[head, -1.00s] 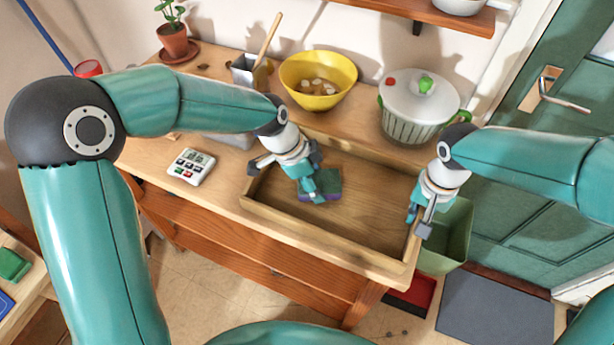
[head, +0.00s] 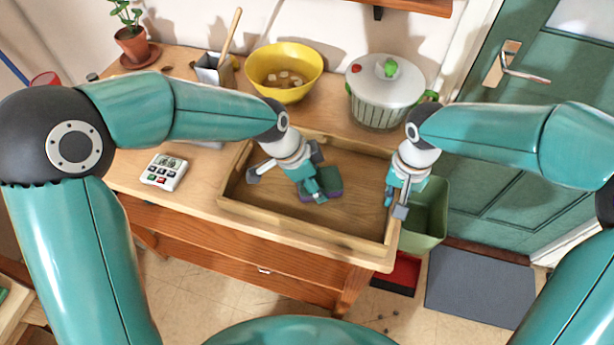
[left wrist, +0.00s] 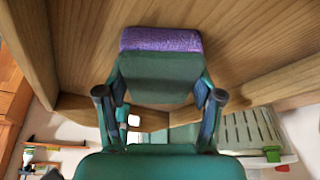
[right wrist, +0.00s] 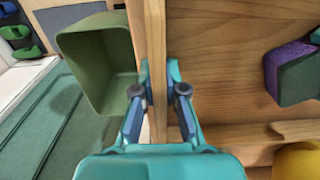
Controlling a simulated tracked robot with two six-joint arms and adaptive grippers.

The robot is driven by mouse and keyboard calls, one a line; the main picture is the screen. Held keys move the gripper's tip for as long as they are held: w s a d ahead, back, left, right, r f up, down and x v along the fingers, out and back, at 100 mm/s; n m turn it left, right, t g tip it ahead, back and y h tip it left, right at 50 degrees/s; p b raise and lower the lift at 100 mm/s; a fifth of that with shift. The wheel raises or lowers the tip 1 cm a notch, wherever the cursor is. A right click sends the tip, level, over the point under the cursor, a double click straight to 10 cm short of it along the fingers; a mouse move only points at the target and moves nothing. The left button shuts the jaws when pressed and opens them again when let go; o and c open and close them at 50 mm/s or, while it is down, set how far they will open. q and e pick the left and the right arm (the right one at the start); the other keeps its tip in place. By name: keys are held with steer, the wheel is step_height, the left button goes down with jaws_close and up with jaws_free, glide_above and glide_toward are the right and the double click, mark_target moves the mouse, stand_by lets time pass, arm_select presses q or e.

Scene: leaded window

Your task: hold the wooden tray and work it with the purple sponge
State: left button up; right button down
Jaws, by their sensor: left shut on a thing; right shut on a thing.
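The wooden tray (head: 262,210) lies on the wooden worktop; its floor also shows in the left wrist view (left wrist: 240,40) and its wall in the right wrist view (right wrist: 154,40). My right gripper (head: 396,200) is shut on the tray's right wall, with a finger on each side of it (right wrist: 160,95). The purple sponge (head: 327,190) has a dark green side and a purple side. My left gripper (head: 316,192) is shut on it, inside the tray near the middle, with the purple side towards the tray floor. The sponge shows between the fingers in the left wrist view (left wrist: 160,40).
A yellow bowl (head: 284,75) and a white lidded pot (head: 384,90) stand behind the tray. A timer (head: 164,172) lies left of it. A green bin (head: 428,215) stands below the tray's right end. The tray's right half is clear.

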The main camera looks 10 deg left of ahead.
arm_select(q)
steer(key=shift+s+d+f, duration=0.15)
steer(key=shift+s+d, duration=0.2)
steer(key=shift+d, duration=0.45)
arm_select(e)
steer(key=shift+a, duration=0.1)
steer(key=shift+f, duration=0.1)
arm_select(q)
steer(key=shift+w+r, duration=0.15)
steer(key=shift+r, duration=3)
steer(key=shift+r, duration=0.15)
steer(key=shift+r, duration=1.35)
arm_select(e)
steer(key=c, duration=1.2)
jaws_free()
steer(key=shift+o, duration=0.2)
